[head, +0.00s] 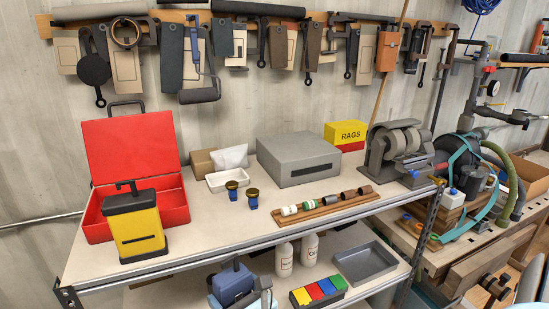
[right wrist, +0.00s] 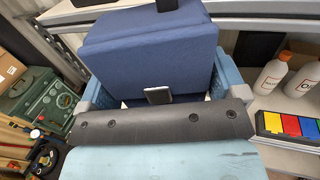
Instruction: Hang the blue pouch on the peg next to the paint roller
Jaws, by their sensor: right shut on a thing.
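The blue pouch (head: 231,281) is at the bottom centre of the head view, in front of the lower shelf. It fills the upper middle of the right wrist view (right wrist: 150,58), with a dark strap on top. My right gripper (head: 240,298) is shut on it; the fingertips are largely hidden by the pouch. The paint roller (head: 199,96) hangs from the wall rail (head: 270,14), left of centre, its dark sleeve lowest. Tools and pale cards crowd the rail around it; I cannot clearly make out a bare peg beside it. My left gripper is not in view.
The workbench (head: 235,232) lies between the pouch and the wall. On it stand a yellow case (head: 135,225), an open red toolbox (head: 130,150), a grey box (head: 298,160) and a grinder (head: 400,150). Bottles (head: 284,258) and a colored-bin tray (head: 319,291) are on the lower shelf.

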